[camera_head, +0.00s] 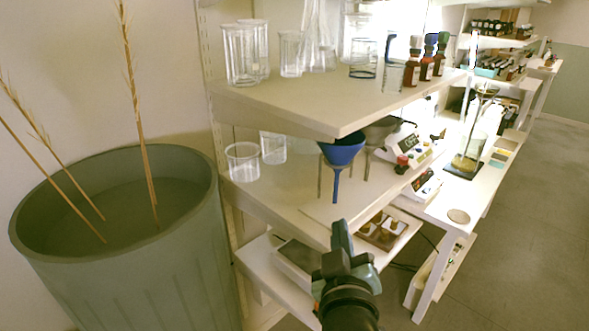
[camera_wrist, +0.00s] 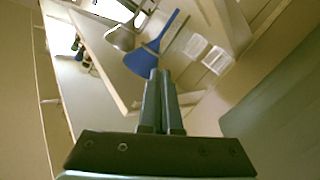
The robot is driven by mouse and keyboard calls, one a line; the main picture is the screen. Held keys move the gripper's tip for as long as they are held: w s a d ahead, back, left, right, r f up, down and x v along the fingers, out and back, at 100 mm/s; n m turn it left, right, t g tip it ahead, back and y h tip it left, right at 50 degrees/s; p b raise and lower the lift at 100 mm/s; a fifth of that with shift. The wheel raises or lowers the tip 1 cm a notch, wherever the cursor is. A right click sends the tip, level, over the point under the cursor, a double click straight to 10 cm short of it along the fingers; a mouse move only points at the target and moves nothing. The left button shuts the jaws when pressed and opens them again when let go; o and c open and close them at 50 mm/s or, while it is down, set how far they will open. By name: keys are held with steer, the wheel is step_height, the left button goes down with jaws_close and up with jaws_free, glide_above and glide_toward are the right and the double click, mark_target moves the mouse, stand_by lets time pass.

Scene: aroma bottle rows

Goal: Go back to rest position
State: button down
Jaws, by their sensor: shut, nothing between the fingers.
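My gripper (camera_head: 341,236) is at the bottom centre of the head view, in front of the lower shelves. Its fingers point up toward the shelf. In the wrist view my gripper (camera_wrist: 160,76) shows its two fingers side by side and together, with nothing between them. A blue funnel (camera_head: 342,150) stands on the middle shelf beyond the fingers, apart from them. The blue funnel also shows in the wrist view (camera_wrist: 143,58), just past the fingertips.
The upper shelf (camera_head: 300,103) holds glass beakers (camera_head: 241,55) and brown bottles (camera_head: 412,68). A large green planter (camera_head: 120,245) stands at left. The floor (camera_head: 530,230) at right is open.

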step_height(320, 180, up, 14)
steer(key=s+a+m+t, duration=0.1)
steer(key=a+t, duration=0.2)
steer(key=s+a+r+m+t, duration=0.1)
steer(key=s+r+t, duration=0.1)
steer(key=s+r, duration=0.3)
steer(key=s+a+r+m+t, duration=0.1)
steer(key=s+a+r+t, duration=0.1)
steer(key=r, duration=0.9)
steer(key=s+a+r+m+t+y, duration=0.1)
steer(key=s+r+m+t, duration=0.1)
steer(key=s+r, duration=0.5)
steer(key=shift+s+a+r+t+p, duration=0.2)
steer(key=shift+s+r+t+p, duration=0.2)
steer(key=shift+t, duration=0.4)
